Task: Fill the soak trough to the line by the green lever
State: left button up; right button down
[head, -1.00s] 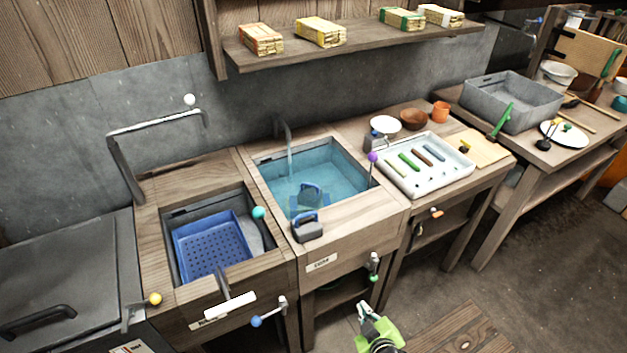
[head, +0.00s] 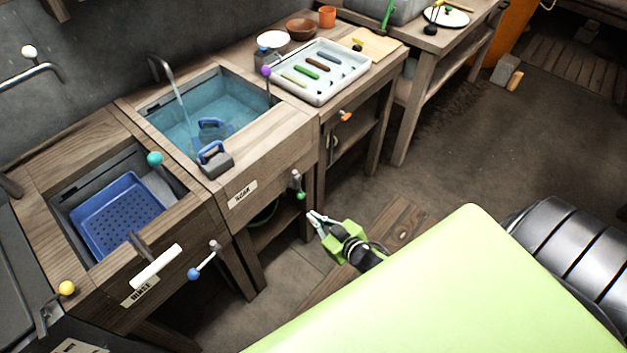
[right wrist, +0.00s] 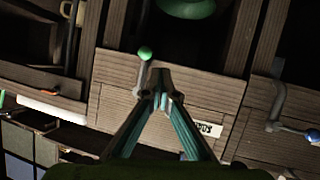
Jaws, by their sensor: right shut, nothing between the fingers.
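The soak trough (head: 222,85) is the middle basin, with blue water in it and a stream falling from its tap (head: 160,68). I cannot make out a fill line. The green lever (head: 301,194) hangs green knob down on the trough's front, right of its label. It also shows in the right wrist view (right wrist: 145,54), which sees the scene upside down. My right gripper (head: 313,217) is shut and empty, close below and right of the lever. In the right wrist view its fingertips (right wrist: 160,92) appear beside the lever; contact cannot be told. My left gripper is not in view.
A rinse basin with a blue perforated tray (head: 120,212) and a blue-knobbed lever (head: 196,272) is at left. A blue-handled block (head: 215,160) sits on the trough's front rim. A white tray (head: 318,72) with coloured bars stands at right. Floor before the benches is open.

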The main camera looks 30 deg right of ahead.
pick_arm(q)
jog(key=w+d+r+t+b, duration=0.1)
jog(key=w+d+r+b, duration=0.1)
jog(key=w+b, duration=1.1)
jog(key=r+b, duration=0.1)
jog(key=b, duration=0.7)
pick_arm(e)
jog(key=d+f+m+y, duration=0.1)
jog(key=d+m+y, duration=0.7)
jog(key=d, duration=0.7)
jog(key=shift+m+t, duration=0.4)
jog(key=shift+m, duration=0.8)
jog(key=shift+w, duration=0.15)
pick_arm(q)
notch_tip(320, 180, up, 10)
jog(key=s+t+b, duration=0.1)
jog(key=b, duration=0.2)
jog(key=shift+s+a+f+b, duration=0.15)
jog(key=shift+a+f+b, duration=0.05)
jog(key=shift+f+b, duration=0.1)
pick_arm(e)
jog(key=s+a+f+x, duration=0.1)
jog(key=a+x, duration=0.1)
jog(key=x, duration=1)
jog(key=shift+a, duration=0.35)
